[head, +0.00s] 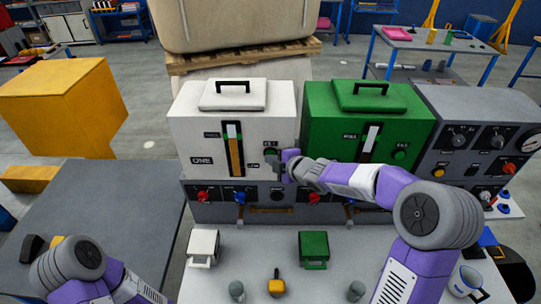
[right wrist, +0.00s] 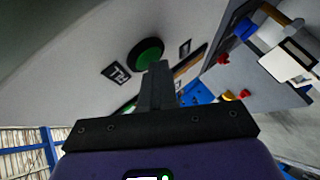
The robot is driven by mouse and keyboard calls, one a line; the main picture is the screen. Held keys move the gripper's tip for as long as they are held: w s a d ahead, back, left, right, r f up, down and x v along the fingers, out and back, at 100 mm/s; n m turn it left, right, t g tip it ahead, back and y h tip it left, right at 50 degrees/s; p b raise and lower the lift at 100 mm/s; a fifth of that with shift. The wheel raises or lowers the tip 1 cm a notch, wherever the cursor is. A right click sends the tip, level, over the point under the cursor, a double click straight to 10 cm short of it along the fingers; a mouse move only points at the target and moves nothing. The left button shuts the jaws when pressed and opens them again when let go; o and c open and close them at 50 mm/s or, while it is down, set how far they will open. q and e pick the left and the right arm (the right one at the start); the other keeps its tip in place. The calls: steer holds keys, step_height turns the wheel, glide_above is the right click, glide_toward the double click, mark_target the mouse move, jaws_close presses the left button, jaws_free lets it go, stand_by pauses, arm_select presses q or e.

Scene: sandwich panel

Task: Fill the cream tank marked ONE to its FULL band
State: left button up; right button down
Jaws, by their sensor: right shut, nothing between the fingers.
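The cream tank (head: 190,135) marked ONE stands on the grey panel, left of centre in the head view. Its upright gauge (head: 235,155) shows an orange column below a pale upper part; the column top is about level with the upper label, too small to read exactly. My right gripper (head: 281,162) is shut and empty at the tank's right front, by its green button. In the right wrist view the green button (right wrist: 148,52) sits in a dark ring beside a FILL label (right wrist: 115,71). The shut fingertips (right wrist: 156,68) overlap its edge; I cannot tell whether they touch.
A green tank (head: 320,130) with its own gauge stands to the right. A grey control box (head: 460,120) is beyond it. Red and blue valves (head: 203,196) line the panel below. Small cream (head: 203,243) and green (head: 313,247) containers stand on the front table.

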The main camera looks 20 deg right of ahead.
stand_by(0.6)
steer(key=shift+s+a+b, duration=0.2)
steer(key=shift+s+b, duration=0.4)
steer(key=shift+s, duration=0.2)
steer(key=shift+s+a+b, duration=0.25)
steer(key=shift+s+b, duration=0.2)
steer(key=shift+s, duration=0.35)
steer(key=shift+s+a+b, duration=0.2)
steer(key=shift+s+b, duration=0.3)
steer(key=shift+s, duration=0.3)
steer(key=shift+s+a+b, duration=0.25)
steer(key=shift+s+b, duration=0.2)
steer(key=shift+s, duration=0.35)
steer(key=shift+f, duration=0.1)
